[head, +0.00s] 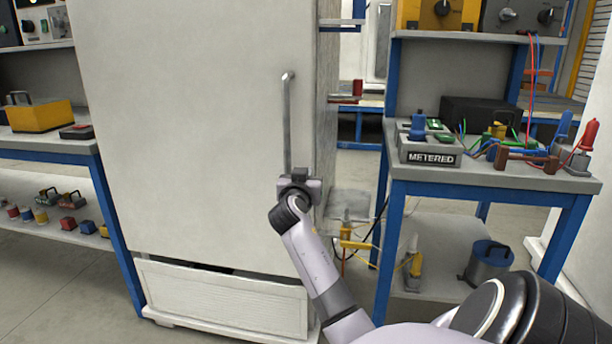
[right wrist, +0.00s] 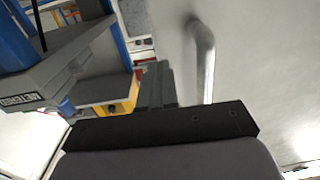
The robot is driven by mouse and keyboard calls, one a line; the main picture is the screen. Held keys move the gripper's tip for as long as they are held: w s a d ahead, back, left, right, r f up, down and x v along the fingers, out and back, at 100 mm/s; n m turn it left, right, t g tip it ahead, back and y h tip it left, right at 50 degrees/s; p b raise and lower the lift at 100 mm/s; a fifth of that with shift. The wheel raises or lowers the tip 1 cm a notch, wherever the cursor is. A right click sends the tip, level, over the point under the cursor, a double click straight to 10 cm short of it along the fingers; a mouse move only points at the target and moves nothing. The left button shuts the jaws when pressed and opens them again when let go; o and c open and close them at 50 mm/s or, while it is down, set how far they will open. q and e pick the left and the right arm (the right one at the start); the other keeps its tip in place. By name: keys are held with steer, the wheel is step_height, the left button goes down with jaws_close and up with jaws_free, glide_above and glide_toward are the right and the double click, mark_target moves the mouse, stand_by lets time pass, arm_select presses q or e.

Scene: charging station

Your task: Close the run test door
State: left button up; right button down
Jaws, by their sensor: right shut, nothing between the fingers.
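The run test door (head: 190,120) is a large, tall white panel filling the left middle of the head view. Its vertical metal bar handle (head: 287,125) is near the right edge. A dark gap shows under the door; I cannot tell whether the door sits flush with its cabinet. My right gripper (head: 300,183) is at the lower end of the handle, by the door's right edge, shut and empty. In the right wrist view the handle (right wrist: 206,65) rises just right of the shut fingers (right wrist: 157,85), not between them. My left gripper is out of view.
A blue-framed bench (head: 575,185) with a METERED box (head: 430,150), leads and clamps stands close on the right. A shelf bench (head: 45,150) with a yellow box (head: 40,115) is on the left. A vented white panel (head: 225,300) lies below the door. Some floor is clear at lower left.

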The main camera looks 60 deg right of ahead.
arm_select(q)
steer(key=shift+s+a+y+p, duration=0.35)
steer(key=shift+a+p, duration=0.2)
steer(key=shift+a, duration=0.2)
arm_select(e)
steer(key=v, duration=1)
steer(key=shift+a, duration=0.45)
